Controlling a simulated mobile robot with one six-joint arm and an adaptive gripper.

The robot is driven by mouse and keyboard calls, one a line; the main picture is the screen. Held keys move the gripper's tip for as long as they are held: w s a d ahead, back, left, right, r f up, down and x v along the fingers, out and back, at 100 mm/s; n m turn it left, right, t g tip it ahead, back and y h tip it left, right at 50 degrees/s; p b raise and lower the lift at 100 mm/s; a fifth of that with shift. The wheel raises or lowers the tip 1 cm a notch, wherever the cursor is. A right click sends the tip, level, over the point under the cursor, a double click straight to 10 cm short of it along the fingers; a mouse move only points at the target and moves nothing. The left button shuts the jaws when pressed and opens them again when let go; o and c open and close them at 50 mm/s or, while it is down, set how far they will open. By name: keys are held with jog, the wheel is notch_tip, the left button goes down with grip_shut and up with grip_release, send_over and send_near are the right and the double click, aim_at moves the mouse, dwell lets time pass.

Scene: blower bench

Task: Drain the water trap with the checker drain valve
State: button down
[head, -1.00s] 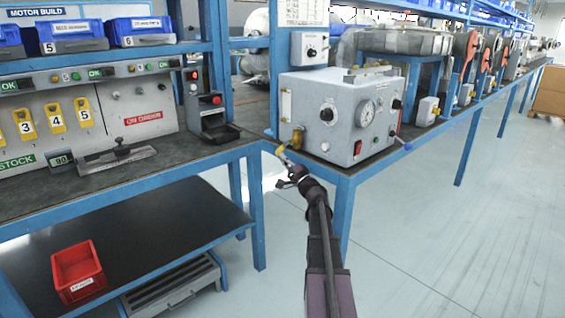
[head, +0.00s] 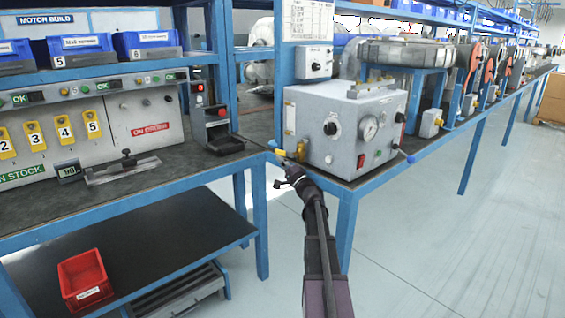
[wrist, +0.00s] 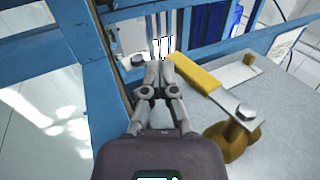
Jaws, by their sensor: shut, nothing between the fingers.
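The checker (head: 352,105) is a grey box with a gauge, a black knob and a red switch, at the corner of the blue-framed bench. Its drain valve (wrist: 232,140) has a brass body and a flat lever with a yellow sleeve (wrist: 192,74), seen right of my fingers in the wrist view. In the head view the yellow lever end (head: 280,153) shows small at the checker's lower left.
Blue bench rails (wrist: 75,35) stand close left of and ahead of my fingers. A small black stand with a red button (head: 214,120) is left of the checker. A red bin (head: 85,281) sits on the lower shelf.

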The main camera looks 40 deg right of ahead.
jog(key=shift+w+r, duration=0.15)
jog(key=shift+r, duration=0.1)
dwell(0.5)
jog(key=shift+f, duration=0.1)
notch_tip(320, 180, down, 14)
jog(key=b, duration=1.3)
jog(key=shift+s+b, duration=0.3)
jog(key=shift+b, duration=0.1)
dwell(0.3)
